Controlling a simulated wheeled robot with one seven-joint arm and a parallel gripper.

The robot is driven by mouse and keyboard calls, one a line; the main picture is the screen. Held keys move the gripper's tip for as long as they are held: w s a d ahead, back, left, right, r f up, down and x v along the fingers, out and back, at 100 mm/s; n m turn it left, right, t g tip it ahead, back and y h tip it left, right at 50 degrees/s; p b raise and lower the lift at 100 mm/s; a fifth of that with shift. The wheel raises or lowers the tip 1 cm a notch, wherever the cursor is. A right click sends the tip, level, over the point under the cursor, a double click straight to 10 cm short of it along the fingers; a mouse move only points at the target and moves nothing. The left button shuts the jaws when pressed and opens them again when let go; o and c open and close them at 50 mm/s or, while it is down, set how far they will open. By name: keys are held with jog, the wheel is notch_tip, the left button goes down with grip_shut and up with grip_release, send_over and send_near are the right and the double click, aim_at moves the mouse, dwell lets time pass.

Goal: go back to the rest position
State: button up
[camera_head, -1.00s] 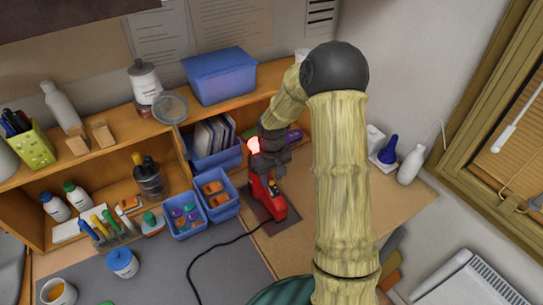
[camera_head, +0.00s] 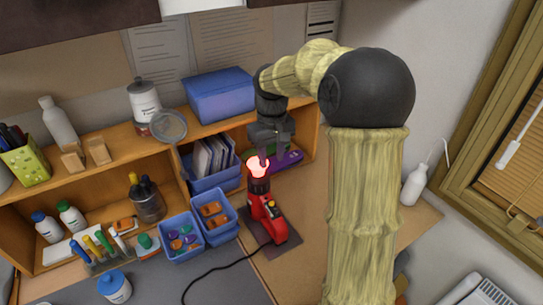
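My gripper (camera_head: 274,158), dark grey, hangs at the upper middle of the head view, just above and behind the red heating tool (camera_head: 266,212). Its fingers point down and look apart, with nothing visible between them, though they are small. The tool stands upright on a dark mat, its top end glowing orange-red. A purple insole-like piece (camera_head: 291,159) and a green piece (camera_head: 251,152) lie in the shelf opening behind the gripper, partly hidden by it. My arm bends over from the right and hides part of the desk.
Blue bins (camera_head: 183,240) with small parts stand left of the tool. A black cable (camera_head: 225,268) runs across the desk. The wooden shelf (camera_head: 110,175) holds bottles and a blue box (camera_head: 222,97). A white bottle (camera_head: 414,186) stands at the right. Desk right of the tool is bare.

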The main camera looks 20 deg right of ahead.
dwell(0.4)
jog(key=s+a+f+m+t, duration=0.1)
jog(key=s+f, duration=0.3)
jog(key=s, duration=0.5)
jog(key=s+a+f+m+t, duration=0.1)
jog(key=s+f, duration=0.3)
jog(key=s, duration=0.5)
jog(key=shift+a+m+t, duration=0.3)
jog(key=shift+a, duration=0.2)
jog(key=shift+w+r, duration=0.1)
